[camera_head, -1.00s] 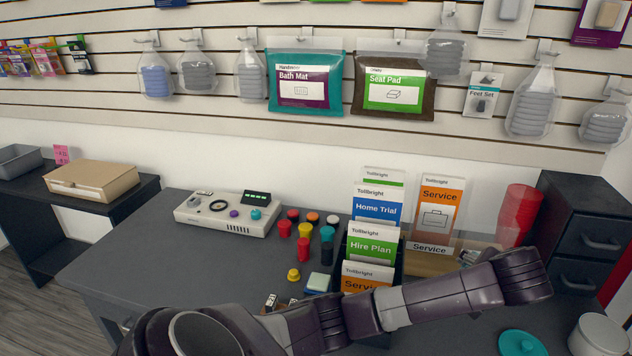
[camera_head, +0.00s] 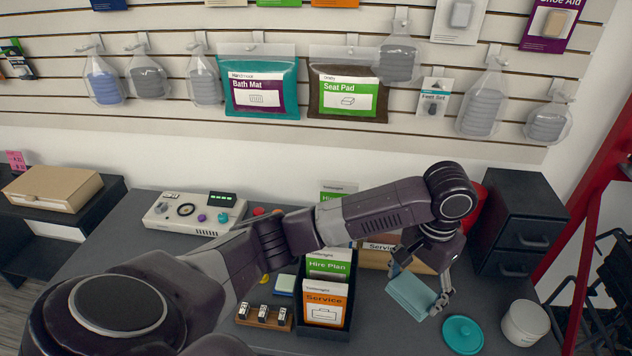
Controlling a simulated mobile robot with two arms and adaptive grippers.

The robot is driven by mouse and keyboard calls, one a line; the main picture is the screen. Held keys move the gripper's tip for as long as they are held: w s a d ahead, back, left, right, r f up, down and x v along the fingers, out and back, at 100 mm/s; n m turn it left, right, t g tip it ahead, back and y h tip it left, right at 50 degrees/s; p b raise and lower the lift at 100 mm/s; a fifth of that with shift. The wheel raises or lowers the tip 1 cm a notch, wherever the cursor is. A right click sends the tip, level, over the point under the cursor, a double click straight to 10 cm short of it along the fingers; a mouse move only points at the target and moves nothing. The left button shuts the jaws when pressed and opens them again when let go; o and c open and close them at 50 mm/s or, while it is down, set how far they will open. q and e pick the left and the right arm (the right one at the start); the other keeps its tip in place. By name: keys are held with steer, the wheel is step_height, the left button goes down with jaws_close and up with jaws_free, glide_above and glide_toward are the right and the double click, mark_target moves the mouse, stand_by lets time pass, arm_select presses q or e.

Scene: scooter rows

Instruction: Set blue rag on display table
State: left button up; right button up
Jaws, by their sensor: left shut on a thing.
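My left arm reaches across the picture from the lower left, and its gripper (camera_head: 420,285) points down at the right of the grey table (camera_head: 378,322). The gripper is shut on a light teal-blue folded cloth, the blue rag (camera_head: 410,296). The rag hangs tilted between the fingers, over the table to the right of the brochure rack. I cannot tell whether its lower edge touches the table top. My right gripper is not in view.
The brochure rack (camera_head: 325,332) stands left of the rag. A round teal lid (camera_head: 463,335) and a white pot (camera_head: 525,323) are to its right. A black drawer cabinet (camera_head: 522,222) stands behind. A control box (camera_head: 195,213) sits at the left.

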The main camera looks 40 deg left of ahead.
arm_select(q)
step_height(320, 180, down, 15)
steer(key=shift+s+r+p, duration=0.1)
steer(key=shift+p, duration=0.6)
steer(key=shift+f, duration=2.6)
steer(key=shift+f, duration=0.15)
steer(key=o, duration=1)
step_height(320, 180, up, 12)
steer(key=shift+r+b, duration=0.2)
steer(key=shift+b, duration=0.4)
